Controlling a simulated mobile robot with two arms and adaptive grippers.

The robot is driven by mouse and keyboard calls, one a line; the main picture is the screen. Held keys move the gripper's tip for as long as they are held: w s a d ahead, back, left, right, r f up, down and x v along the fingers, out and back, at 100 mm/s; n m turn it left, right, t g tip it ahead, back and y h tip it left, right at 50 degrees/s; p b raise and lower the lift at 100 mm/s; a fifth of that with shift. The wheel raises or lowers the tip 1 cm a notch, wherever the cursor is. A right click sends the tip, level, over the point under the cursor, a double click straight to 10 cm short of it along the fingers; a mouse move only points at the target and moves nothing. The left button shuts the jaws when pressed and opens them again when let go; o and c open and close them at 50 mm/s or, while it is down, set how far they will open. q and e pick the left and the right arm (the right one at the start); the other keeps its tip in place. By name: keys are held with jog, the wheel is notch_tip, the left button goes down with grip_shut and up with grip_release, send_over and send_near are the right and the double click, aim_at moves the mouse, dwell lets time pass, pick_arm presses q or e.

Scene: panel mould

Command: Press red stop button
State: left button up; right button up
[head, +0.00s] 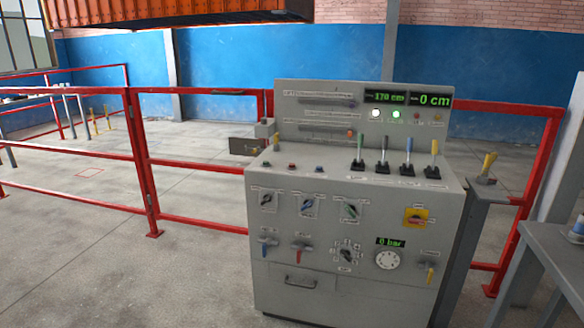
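A grey control console (340,285) stands upright in the middle of the head view. Three small buttons sit in a row on the left of its sloped top. The middle one is a red button (292,166), with a dark button (265,164) to its left and a blue button (319,169) to its right. Their labels are too small to read. A red knob on a yellow plate (415,217) is on the right of the front panel. Neither of my grippers is in view, and nothing touches the buttons.
Several levers (382,160) stand on the console top, right of the buttons. A post with a yellow-handled lever (487,166) and a grey table (560,250) are at the right. Red railings (142,160) run behind and left. The floor (120,265) at the front left is clear.

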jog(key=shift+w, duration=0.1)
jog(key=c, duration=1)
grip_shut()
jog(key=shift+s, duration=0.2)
